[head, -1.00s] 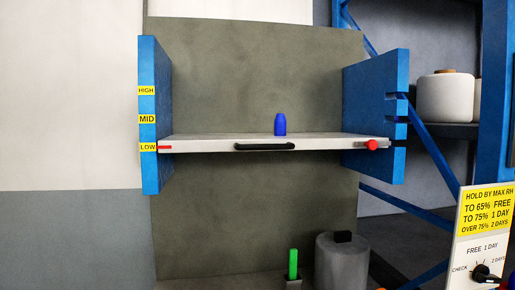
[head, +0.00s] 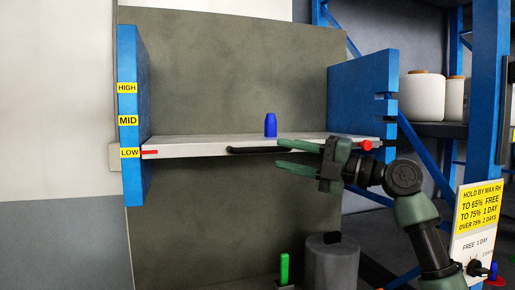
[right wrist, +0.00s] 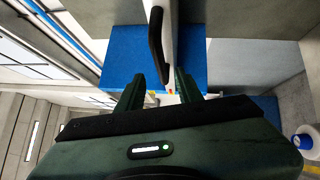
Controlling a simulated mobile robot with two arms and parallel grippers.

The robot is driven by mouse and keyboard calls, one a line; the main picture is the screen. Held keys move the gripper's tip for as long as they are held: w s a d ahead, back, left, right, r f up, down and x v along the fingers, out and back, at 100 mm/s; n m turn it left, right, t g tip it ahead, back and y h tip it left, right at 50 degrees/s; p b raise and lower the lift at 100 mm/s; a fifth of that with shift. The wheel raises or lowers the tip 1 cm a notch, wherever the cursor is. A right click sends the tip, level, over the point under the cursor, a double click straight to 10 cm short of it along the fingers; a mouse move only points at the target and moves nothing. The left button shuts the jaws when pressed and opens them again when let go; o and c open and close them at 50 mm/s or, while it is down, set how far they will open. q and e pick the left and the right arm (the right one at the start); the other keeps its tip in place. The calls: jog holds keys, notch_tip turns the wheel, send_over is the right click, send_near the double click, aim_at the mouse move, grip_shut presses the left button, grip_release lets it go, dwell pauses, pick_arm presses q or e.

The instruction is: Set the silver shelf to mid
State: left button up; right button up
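The silver shelf (head: 190,146) is level between two blue side panels, its red pointer (head: 149,152) at the LOW label (head: 130,153). The MID label (head: 128,121) is above that. A black handle (head: 245,151) runs along the shelf's front edge, and a red knob (head: 365,145) is at its right end. My right gripper (head: 279,154) is open and empty at the handle's right part. In the right wrist view, the handle (right wrist: 155,38) lies ahead, roughly between the open fingers (right wrist: 158,74); contact cannot be told. My left gripper is not in view.
A blue bobbin-like object (head: 270,125) stands on the shelf. The right blue panel (head: 360,90) has several slots in its edge. Below are a green object (head: 284,268) and a grey cylinder (head: 332,265). A yellow sign (head: 482,208) stands at right.

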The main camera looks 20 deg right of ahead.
aim_at(266, 149)
jog(key=p+x, duration=0.2)
jog(key=x, duration=0.3)
jog(key=shift+w+a+r, duration=0.15)
jog(key=shift+w+a, duration=0.05)
jog(key=shift+a, duration=0.1)
jog(key=shift+w+a+p, duration=0.35)
jog(key=shift+a+p, duration=0.05)
jog(key=shift+p, duration=0.05)
grip_shut()
jog(key=shift+f, duration=0.2)
dwell(0.6)
